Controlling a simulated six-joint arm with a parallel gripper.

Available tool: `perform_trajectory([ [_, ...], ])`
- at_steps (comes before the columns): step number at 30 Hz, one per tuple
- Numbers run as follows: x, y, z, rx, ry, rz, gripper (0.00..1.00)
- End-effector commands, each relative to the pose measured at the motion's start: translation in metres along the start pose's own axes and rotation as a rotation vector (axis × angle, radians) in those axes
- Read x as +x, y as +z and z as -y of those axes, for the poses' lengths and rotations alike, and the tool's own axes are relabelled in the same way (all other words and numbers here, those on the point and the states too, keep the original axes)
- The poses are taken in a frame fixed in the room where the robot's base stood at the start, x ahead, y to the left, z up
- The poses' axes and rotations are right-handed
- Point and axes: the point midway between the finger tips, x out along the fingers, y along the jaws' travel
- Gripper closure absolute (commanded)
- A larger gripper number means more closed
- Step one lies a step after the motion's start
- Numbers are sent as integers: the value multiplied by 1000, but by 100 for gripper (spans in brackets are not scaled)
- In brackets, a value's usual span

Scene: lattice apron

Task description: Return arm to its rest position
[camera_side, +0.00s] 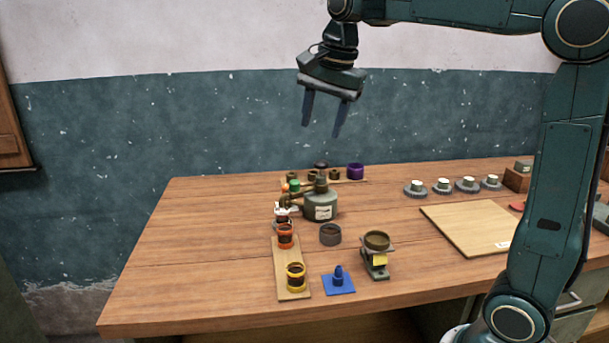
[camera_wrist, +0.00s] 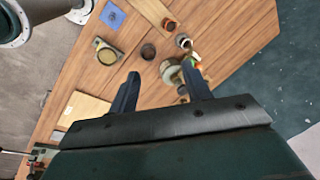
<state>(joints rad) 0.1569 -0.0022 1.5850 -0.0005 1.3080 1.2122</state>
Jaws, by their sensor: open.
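My gripper (camera_side: 325,117) hangs from my arm high above the back of the wooden table (camera_side: 190,240), in front of the wall. Its two dark fingers point down and stand apart, with nothing between them in the side view. In the wrist view the open fingers (camera_wrist: 163,85) frame the table far below, and the grey-green can with a spout shows beyond the fingertips. The gripper touches nothing on the table.
On the table are the spouted can (camera_side: 320,206), a dark cup (camera_side: 330,234), a small stand with a bowl (camera_side: 376,258), a blue piece on a blue square (camera_side: 338,281), a strip with a yellow-ringed jar (camera_side: 296,277), a wooden board (camera_side: 470,231) and several knobbed discs (camera_side: 443,186).

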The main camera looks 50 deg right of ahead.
Motion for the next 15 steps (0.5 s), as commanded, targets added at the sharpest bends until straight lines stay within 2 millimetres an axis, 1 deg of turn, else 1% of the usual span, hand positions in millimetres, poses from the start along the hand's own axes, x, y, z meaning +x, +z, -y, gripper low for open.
perform_trajectory([
  [1, -3, 8, -11, -65, -13, -3, 51],
  [7, -5, 34, -51, -339, -61, -21, 51],
  [15, 6, 65, -109, -706, -118, -60, 51],
])
